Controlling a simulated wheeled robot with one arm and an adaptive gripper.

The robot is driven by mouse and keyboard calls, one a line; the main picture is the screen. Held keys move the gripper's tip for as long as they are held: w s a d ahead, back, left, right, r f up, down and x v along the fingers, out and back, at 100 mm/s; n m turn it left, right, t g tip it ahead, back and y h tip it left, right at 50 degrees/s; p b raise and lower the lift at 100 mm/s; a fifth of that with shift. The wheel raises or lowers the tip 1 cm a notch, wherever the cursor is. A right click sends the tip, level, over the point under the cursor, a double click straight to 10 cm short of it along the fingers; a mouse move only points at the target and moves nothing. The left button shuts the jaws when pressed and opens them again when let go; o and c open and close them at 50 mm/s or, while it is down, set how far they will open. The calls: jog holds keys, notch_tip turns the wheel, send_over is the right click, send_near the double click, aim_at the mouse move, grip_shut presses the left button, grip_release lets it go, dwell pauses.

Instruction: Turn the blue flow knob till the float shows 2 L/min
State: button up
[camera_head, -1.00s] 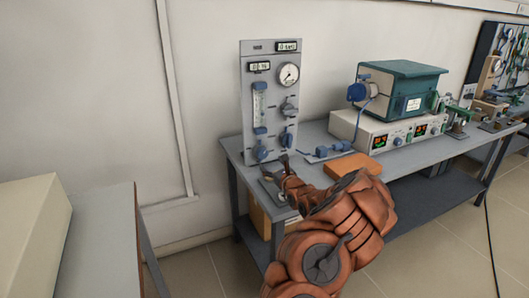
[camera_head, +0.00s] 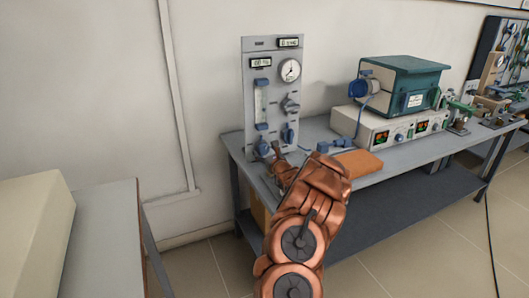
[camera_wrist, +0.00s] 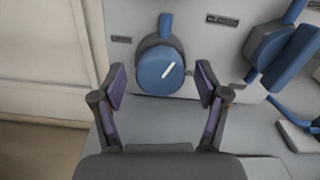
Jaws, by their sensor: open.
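The blue flow knob (camera_wrist: 161,68) with a white pointer line sits low on the grey gas panel (camera_head: 286,112). In the wrist view it lies between and just beyond the two fingertips of my open gripper (camera_wrist: 161,82); the fingers stand apart from it on both sides. The pointer tilts up to the right. In the head view my gripper (camera_head: 272,153) is at the panel's lower left and partly covers the knob. The flow tube (camera_head: 261,104) is a pale upright strip with blue end caps; its float is too small to read.
A blue lever valve (camera_wrist: 280,48) is right of the knob, by a "CLOSED" label. A gauge (camera_head: 290,70) and two displays are above. The bench (camera_head: 385,160) holds blue fittings (camera_head: 336,145), an orange-brown block (camera_head: 359,162) and a teal furnace (camera_head: 405,84) on a controller.

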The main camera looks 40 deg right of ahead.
jog(key=shift+c, duration=0.4)
jog(key=c, duration=1.1)
jog(key=b, duration=0.1)
jog(key=w+r+b, duration=0.1)
jog(key=b, duration=0.1)
jog(key=shift+a+r+n, duration=0.1)
jog(key=shift+a+n, duration=0.1)
jog(key=shift+n, duration=0.2)
jog(key=shift+r+b, duration=0.2)
jog(key=shift+b, duration=0.8)
jog(key=shift+s+f+b, duration=0.3)
jog(key=shift+f+b, duration=0.35)
jog(key=shift+f, duration=0.1)
jog(key=shift+s+f, duration=0.1)
